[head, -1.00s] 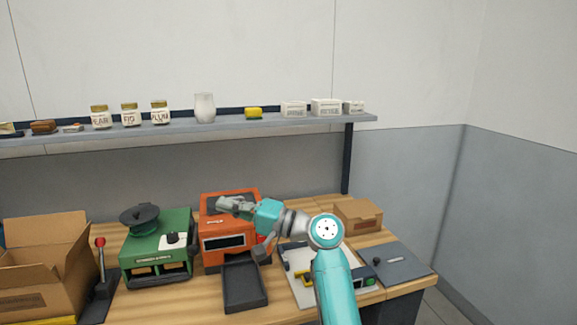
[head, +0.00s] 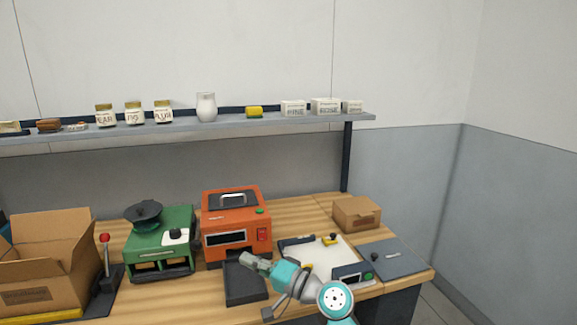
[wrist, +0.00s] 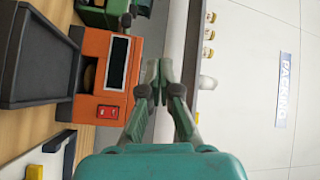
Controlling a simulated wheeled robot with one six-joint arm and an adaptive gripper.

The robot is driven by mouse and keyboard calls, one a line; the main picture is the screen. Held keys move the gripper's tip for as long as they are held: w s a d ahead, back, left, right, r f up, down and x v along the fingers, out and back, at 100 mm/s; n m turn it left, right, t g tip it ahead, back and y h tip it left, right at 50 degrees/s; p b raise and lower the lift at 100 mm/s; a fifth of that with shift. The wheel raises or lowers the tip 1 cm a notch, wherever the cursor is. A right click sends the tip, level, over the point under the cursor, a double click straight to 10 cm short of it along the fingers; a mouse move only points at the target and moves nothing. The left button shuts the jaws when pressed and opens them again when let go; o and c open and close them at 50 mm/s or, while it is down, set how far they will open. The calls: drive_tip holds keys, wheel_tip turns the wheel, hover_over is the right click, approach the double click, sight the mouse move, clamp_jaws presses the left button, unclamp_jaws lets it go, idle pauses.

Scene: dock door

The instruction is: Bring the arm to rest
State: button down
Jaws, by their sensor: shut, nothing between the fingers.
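My gripper (head: 253,262) is at the end of my teal and grey arm, low over the front of the bench, by the dark tray of the orange machine. In the wrist view my gripper (wrist: 159,72) has its fingers together with nothing between them. The orange machine (head: 233,214) stands behind it, with a handle on top and a red switch. It also shows at the left of the wrist view (wrist: 93,45). My arm hides part of the white board (head: 318,252).
A green machine (head: 160,243) and an open cardboard box (head: 45,262) stand to the left. A small carton (head: 357,213) and a grey plate (head: 393,260) are at the right. The shelf (head: 230,125) above holds jars and small boxes. The air between shelf and bench is clear.

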drive_tip(key=s+d+f+m+t+h, duration=0.1)
drive_tip(key=s+d+f+h, duration=0.3)
drive_tip(key=f, duration=0.4)
drive_tip(key=s+d+f+m+t+h, duration=0.1)
drive_tip(key=s+d+f+t, duration=0.1)
drive_tip(key=s+d+f, duration=0.5)
drive_tip(key=s+d+f+m+t+h, duration=0.1)
drive_tip(key=s+d+f+h, duration=0.2)
drive_tip(key=f, duration=0.6)
drive_tip(key=s+d+f+t+h, duration=0.1)
drive_tip(key=s+d+f+h, duration=0.2)
drive_tip(key=s, duration=0.6)
drive_tip(key=s+d+f+h, duration=0.25)
drive_tip(key=s+d, duration=0.25)
drive_tip(key=s, duration=0.4)
drive_tip(key=s+d+r+n+h, duration=0.1)
drive_tip(key=s+r, duration=0.5)
drive_tip(key=s, duration=0.6)
drive_tip(key=s+d+r+n+h, duration=0.2)
drive_tip(key=s+d+r+n, duration=0.2)
drive_tip(key=s, duration=0.9)
wheel_tip(320, 180, up, 2)
drive_tip(key=shift+d+n+t, duration=0.3)
drive_tip(key=shift+d, duration=0.1)
